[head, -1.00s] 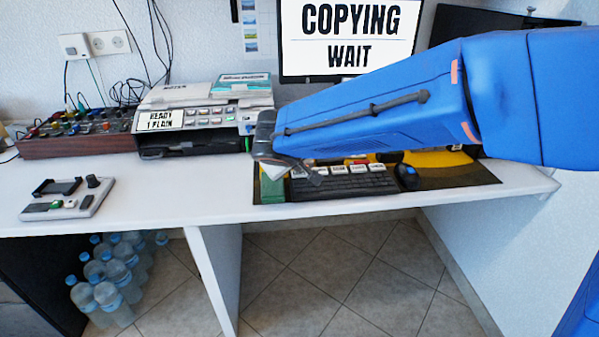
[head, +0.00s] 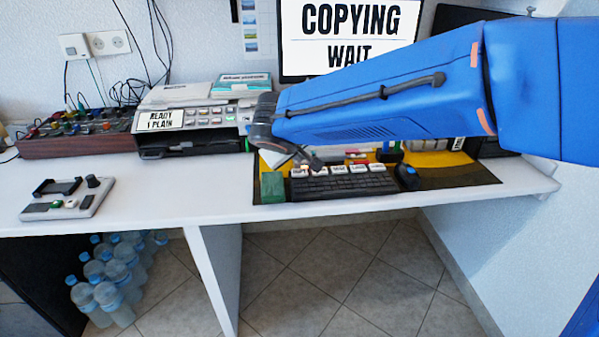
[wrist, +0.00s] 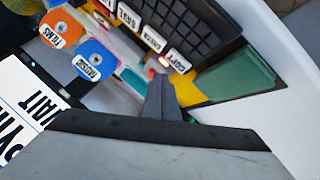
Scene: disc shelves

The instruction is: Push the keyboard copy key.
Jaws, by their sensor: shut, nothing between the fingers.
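The black keyboard (head: 345,187) lies on the desk with a row of white labelled keys along its back edge. The copy key (wrist: 178,61) is the end key of that row in the wrist view; it is the leftmost key (head: 299,172) in the head view. A small red light glows beside it in the wrist view. My gripper (head: 313,163) is shut and empty, its tip above and just behind the left end of the key row. In the wrist view the gripper (wrist: 162,92) points toward the copy key, with a visible gap. The monitor (head: 345,35) reads "COPYING WAIT".
A green block (head: 272,187) sits left of the keyboard and a mouse (head: 407,177) right of it. An orange disc (wrist: 60,29) and a blue disc (wrist: 95,60) show in the wrist view. A printer (head: 195,120) stands left.

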